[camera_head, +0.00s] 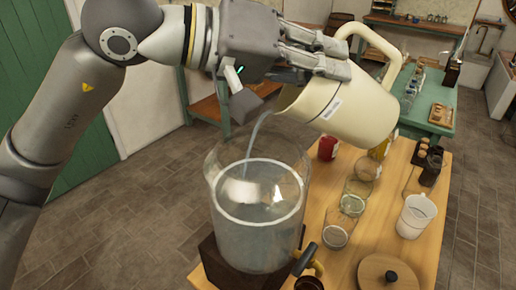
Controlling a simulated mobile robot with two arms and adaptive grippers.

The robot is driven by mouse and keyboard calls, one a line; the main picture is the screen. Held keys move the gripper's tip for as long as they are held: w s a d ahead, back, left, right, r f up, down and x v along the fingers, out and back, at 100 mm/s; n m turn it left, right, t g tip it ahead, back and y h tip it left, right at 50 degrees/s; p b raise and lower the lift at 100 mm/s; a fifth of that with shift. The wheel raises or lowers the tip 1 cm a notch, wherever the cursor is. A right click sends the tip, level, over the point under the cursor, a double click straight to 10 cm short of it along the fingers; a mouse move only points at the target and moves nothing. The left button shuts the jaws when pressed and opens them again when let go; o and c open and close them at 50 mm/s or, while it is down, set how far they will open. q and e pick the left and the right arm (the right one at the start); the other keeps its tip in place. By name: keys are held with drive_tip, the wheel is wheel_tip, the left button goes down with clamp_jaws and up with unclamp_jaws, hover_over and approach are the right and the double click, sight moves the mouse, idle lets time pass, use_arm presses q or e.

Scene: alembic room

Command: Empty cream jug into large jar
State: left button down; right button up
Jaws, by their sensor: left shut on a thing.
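The cream jug (350,105) is tilted to the left in the air, with its handle at the upper right. My left gripper (335,62) is shut on the jug at its upper side. A stream of liquid runs from the jug's lip down into the large jar (258,225). The jar is clear glass, stands upright on a dark wooden base and holds liquid below its rim. A small tap shows at its lower right. The jug's lip is above the jar's right side. My right gripper does not show.
The wooden table (345,262) also carries glass jars (339,228), a white mug (416,216), a round wooden lid (390,274) and a red can (328,147) behind the large jar. A green table (440,108) stands farther back. Open tiled floor lies left and right.

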use_arm(q)
drive_tip(key=shift+a+r+n+h+b, duration=0.3)
drive_tip(key=shift+a+h+b, duration=0.35)
drive_tip(key=shift+b, duration=1.1)
drive_tip(key=shift+a+r+n+h+b, duration=0.2)
drive_tip(key=shift+a+r+h+b, duration=0.3)
drive_tip(key=shift+b, duration=1.25)
idle(3.4)
drive_tip(key=shift+a+f+t+h, duration=0.1)
drive_tip(key=shift+f+t+h, duration=0.05)
drive_tip(key=shift+t+h, duration=0.15)
